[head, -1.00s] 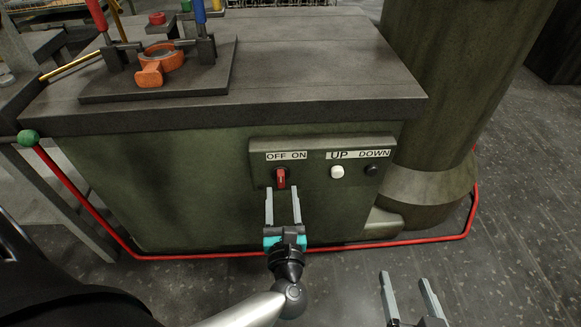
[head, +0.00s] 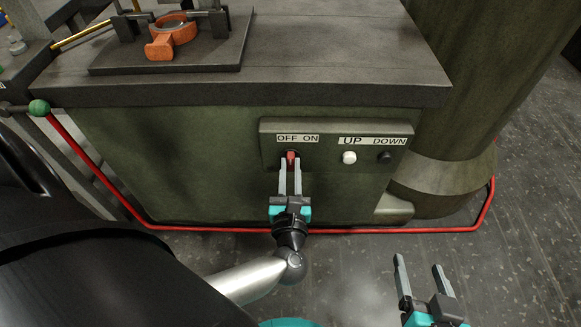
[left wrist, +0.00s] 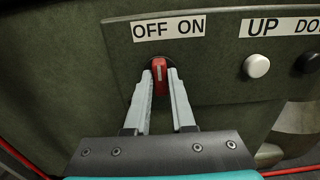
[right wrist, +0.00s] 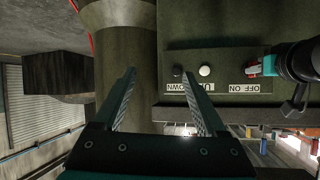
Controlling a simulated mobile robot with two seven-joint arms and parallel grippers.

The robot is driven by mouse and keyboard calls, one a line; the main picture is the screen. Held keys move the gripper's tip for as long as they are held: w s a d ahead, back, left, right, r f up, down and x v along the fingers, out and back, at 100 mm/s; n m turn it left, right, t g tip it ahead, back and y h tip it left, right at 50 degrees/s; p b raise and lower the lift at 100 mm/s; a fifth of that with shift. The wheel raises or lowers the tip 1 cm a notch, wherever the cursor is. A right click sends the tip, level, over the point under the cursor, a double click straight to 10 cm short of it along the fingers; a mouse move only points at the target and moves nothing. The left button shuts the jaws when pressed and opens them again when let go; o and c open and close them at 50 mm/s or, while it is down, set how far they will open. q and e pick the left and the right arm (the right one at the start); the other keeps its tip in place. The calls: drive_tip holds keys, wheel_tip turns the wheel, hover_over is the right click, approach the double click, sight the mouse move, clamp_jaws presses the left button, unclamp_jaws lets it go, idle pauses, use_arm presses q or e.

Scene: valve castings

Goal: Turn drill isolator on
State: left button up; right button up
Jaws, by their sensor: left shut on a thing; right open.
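The drill isolator is a red rotary switch (head: 291,157) under the OFF ON label (head: 297,139) on the green control panel. In the left wrist view the red knob (left wrist: 160,75) stands roughly upright, with a pale line on its face. My left gripper (head: 290,165) is shut on the knob, with one finger at each side of it. My right gripper (head: 421,270) is open and empty, low at the right, away from the panel. In the right wrist view its fingers (right wrist: 157,103) are wide apart.
A white UP button (head: 349,158) and a black DOWN button (head: 384,157) sit right of the switch. A red rail (head: 350,231) runs low around the machine base. An orange casting (head: 165,40) is on the worktop fixture. The floor at the right is clear.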

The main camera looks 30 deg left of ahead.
use_arm(q)
clamp_jaws()
use_arm(e)
drive_tip(key=shift+s+f, duration=0.1)
use_arm(q)
drive_tip(key=shift+m, duration=0.3)
drive_tip(key=shift+m+p, duration=0.5)
drive_tip(key=m+p, duration=0.3)
drive_tip(key=m, duration=0.4)
drive_tip(key=shift+w+d, duration=0.1)
drive_tip(key=shift+w, duration=0.05)
use_arm(e)
drive_tip(key=s+d+g+h, duration=0.4)
drive_tip(key=s+d+g, duration=0.2)
drive_tip(key=d, duration=0.2)
use_arm(q)
drive_tip(key=m+p, duration=0.2)
drive_tip(key=m, duration=0.3)
drive_tip(key=shift+m, duration=0.3)
drive_tip(key=shift+f+m+p, duration=0.15)
drive_tip(key=shift+m+p, duration=0.3)
drive_tip(key=shift+m, duration=1.45)
use_arm(e)
drive_tip(key=shift+m+g, duration=0.3)
drive_tip(key=shift+g, duration=0.5)
drive_tip(key=shift+w+a+f, duration=0.1)
drive_tip(key=shift+f, duration=1.4)
drive_tip(key=shift+w+f, duration=0.1)
drive_tip(key=shift+f, duration=1.45)
